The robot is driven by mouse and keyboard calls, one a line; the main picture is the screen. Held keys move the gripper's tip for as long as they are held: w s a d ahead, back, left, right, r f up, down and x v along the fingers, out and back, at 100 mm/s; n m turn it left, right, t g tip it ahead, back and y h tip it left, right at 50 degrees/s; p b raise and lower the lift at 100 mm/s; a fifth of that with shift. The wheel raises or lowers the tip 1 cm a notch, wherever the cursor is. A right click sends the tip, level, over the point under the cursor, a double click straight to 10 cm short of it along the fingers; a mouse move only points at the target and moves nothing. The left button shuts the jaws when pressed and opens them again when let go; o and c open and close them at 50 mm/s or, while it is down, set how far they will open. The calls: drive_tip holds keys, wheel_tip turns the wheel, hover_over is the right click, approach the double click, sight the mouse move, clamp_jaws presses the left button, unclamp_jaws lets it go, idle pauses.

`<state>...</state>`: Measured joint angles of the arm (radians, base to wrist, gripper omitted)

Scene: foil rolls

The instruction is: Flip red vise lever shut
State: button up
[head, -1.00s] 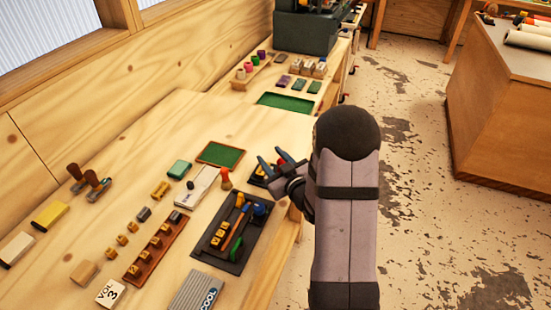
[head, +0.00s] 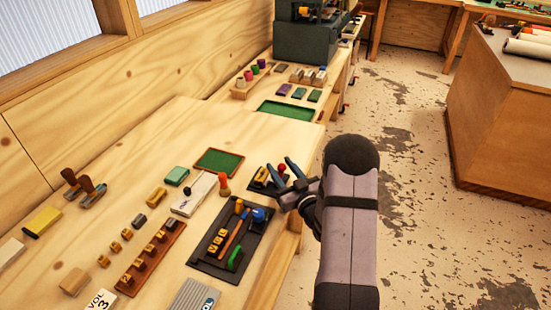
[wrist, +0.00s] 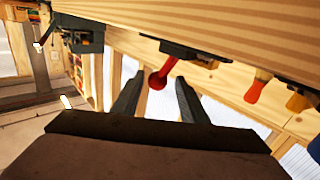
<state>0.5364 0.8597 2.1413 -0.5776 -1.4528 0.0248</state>
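The red lever (wrist: 164,70) with its round knob shows in the wrist view, hanging from the dark vise (wrist: 188,50) in this tilted picture. Its knob lies between the two finger outlines of my gripper (wrist: 158,90), with gaps on both sides. My gripper is open and does not visibly grip the lever. In the head view, my gripper (head: 280,171) is at the right edge of the bench, beside the small dark vise plate (head: 260,180). The red knob (head: 282,167) shows small between the fingers. Fingers partly hide the vise there.
A black tray of tools (head: 213,262) lies just left of my gripper. A red-orange handled stamp (head: 224,184) stands near it. A green mat (head: 218,162) lies behind, and bare bench wood (head: 275,138) lies farther back. Open floor is at the right.

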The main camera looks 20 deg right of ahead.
drive_tip(key=shift+w+a+p, duration=0.1)
drive_tip(key=shift+w+p, duration=0.4)
drive_tip(key=shift+w, duration=1.6)
drive_tip(key=shift+c, duration=0.4)
